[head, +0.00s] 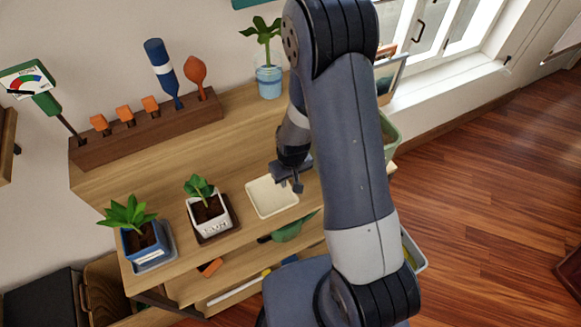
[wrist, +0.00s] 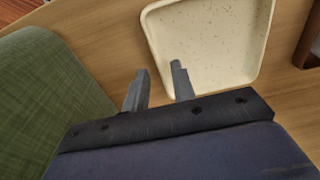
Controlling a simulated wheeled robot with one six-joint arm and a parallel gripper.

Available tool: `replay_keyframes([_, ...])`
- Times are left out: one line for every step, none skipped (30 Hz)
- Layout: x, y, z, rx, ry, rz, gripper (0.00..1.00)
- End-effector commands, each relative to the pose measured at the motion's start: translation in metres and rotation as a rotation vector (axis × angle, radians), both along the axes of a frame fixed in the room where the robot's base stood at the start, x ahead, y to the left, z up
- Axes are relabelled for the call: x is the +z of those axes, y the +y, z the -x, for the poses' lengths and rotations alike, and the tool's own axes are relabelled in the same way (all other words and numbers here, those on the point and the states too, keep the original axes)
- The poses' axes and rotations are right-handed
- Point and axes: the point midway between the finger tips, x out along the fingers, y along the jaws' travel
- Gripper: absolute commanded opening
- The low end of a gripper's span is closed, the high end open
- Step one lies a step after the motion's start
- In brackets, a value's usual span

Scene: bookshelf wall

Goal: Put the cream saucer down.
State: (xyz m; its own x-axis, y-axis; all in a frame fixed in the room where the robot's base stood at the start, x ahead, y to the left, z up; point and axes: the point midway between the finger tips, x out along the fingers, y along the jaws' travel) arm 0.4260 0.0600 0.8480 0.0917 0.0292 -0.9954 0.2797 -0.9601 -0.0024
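The cream saucer (head: 268,198) is a square, shallow, speckled dish. It appears to lie flat on the wooden shelf top (head: 160,180), right of the white pot. My gripper (head: 293,183) is at its right edge in the head view. In the wrist view the saucer (wrist: 210,40) fills the upper middle. The two fingers of my gripper (wrist: 160,70) are apart there, one outside the saucer's near rim and one over its inner side, with a visible gap. Whether a finger touches the rim cannot be told.
A white pot (head: 207,222) with a plant stands left of the saucer on a brown saucer. A blue pot (head: 140,240) stands further left. A green container (wrist: 50,90) is close to my gripper. A wooden tool block (head: 150,138) and pale blue pot (head: 269,82) stand behind.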

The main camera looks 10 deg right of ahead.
Motion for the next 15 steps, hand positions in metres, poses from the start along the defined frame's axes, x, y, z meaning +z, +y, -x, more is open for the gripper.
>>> replay_keyframes([0.006,0.0,0.0,0.0,-0.004,0.0,0.25])
replay_keyframes([0.009,0.0,0.0,0.0,-0.004,0.0,0.25])
replay_keyframes([0.014,0.0,0.001,0.0,-0.005,0.0,0.25])
replay_keyframes([0.018,-0.001,0.001,0.0,-0.004,0.0,0.25])
replay_keyframes([0.023,-0.001,0.001,0.0,-0.006,-0.001,0.25])
replay_keyframes([0.028,-0.001,0.002,0.0,-0.004,0.0,0.25])
replay_keyframes([0.033,-0.001,0.002,0.0,-0.005,0.0,0.25])
replay_keyframes([0.037,-0.001,0.003,0.0,-0.004,0.0,0.25])
replay_keyframes([0.043,-0.001,0.003,0.0,-0.005,0.0,0.25])
replay_keyframes([0.047,-0.002,0.004,0.0,-0.004,0.0,0.25])
replay_keyframes([0.052,-0.002,0.004,0.0,-0.006,-0.001,0.25])
replay_keyframes([0.058,-0.002,0.005,0.0,-0.005,0.0,0.25])
replay_keyframes([0.062,-0.002,0.005,0.0,-0.005,0.0,0.25])
replay_keyframes([0.067,-0.002,0.006,0.0,-0.004,0.0,0.25])
replay_keyframes([0.073,-0.002,0.006,-0.001,-0.005,-0.001,0.25])
